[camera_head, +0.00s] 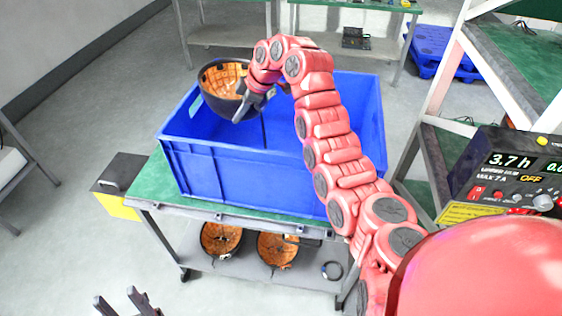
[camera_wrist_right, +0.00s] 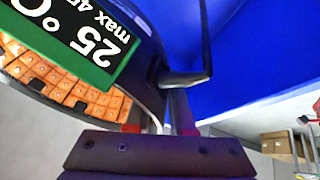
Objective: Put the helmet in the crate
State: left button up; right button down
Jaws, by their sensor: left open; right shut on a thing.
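A dark helmet (camera_head: 222,106) with an orange padded inside hangs open side up over the left part of the blue crate (camera_head: 245,178). My right gripper (camera_head: 252,104) is shut on the helmet at its right side. In the right wrist view the helmet (camera_wrist_right: 62,88) fills the upper left, with a green label reading 25°C, and blue crate wall (camera_wrist_right: 255,60) lies behind. The crate stands on a green-topped table (camera_head: 152,185); the part of its inside that I see is empty, and my right arm hides some of it. My left gripper (camera_head: 125,304) is open and empty at the bottom left edge.
A power supply unit (camera_head: 505,170) and a rack (camera_head: 440,110) stand at the right.

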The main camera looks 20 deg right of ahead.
notch_tip(320, 180, down, 15)
jog(key=p, duration=0.3)
jog(key=shift+f+p, duration=0.2)
jog(key=shift+p, duration=0.1)
jog(key=shift+f+p, duration=0.4)
jog(key=shift+f, duration=1.15)
jog(key=c, duration=0.8)
grip_release()
jog(key=shift+o, duration=0.2)
jog(key=b+v, duration=0.3)
jog(key=v, duration=0.9)
jog(key=shift+b, duration=0.3)
